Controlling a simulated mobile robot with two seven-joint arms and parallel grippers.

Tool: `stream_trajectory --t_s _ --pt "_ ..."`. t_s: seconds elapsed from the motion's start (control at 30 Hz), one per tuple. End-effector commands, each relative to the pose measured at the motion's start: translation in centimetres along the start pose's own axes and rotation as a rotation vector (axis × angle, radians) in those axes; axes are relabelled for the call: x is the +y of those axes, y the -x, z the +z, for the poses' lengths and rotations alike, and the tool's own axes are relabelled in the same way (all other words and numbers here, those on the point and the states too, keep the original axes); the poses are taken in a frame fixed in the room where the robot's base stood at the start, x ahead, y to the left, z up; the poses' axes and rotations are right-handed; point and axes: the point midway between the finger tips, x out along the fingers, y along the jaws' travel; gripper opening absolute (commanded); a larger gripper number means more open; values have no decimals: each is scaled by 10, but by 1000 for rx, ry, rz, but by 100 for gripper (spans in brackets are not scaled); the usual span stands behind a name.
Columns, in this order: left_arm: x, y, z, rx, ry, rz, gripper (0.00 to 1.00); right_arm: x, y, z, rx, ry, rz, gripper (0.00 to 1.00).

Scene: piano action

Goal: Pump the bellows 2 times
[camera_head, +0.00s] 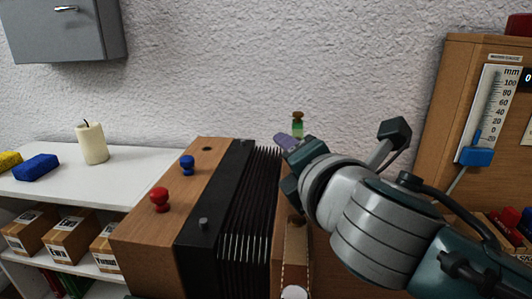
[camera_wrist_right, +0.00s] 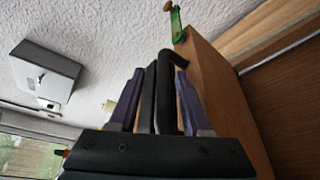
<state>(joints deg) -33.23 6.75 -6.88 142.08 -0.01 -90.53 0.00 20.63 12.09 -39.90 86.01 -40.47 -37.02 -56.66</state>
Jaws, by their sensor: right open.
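The bellows is a wooden box (camera_head: 165,213) with black pleats (camera_head: 255,215) on its right side, next to a wooden end board (camera_head: 276,250). My right gripper (camera_head: 287,147) is at the top of the end board, seen from the side with a purple finger showing. In the right wrist view my right gripper (camera_wrist_right: 157,88) has its two purple fingers apart, with a black bar-like handle (camera_wrist_right: 166,95) between them beside a wooden board (camera_wrist_right: 220,95). Whether the fingers touch the handle is unclear. My left gripper is out of view.
Red (camera_head: 160,200) and blue (camera_head: 187,165) knobs stand on the box. A small green item with a brass top (camera_head: 298,124) is beyond my gripper. A white shelf (camera_head: 60,190) holds a candle (camera_head: 91,144). A wooden cabinet with a mm gauge (camera_head: 489,105) stands right.

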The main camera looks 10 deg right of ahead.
Motion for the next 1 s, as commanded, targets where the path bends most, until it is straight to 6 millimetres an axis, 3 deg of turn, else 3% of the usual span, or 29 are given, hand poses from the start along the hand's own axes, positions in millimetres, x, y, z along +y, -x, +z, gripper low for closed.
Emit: stream_trajectory --t_s 0.27,0.7,1.0 --pt "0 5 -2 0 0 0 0 0 16 1 0 0 -2 48" --pt "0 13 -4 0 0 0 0 0 89 -1 2 0 -1 48" --pt "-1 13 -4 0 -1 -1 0 0 100 0 0 1 0 48"
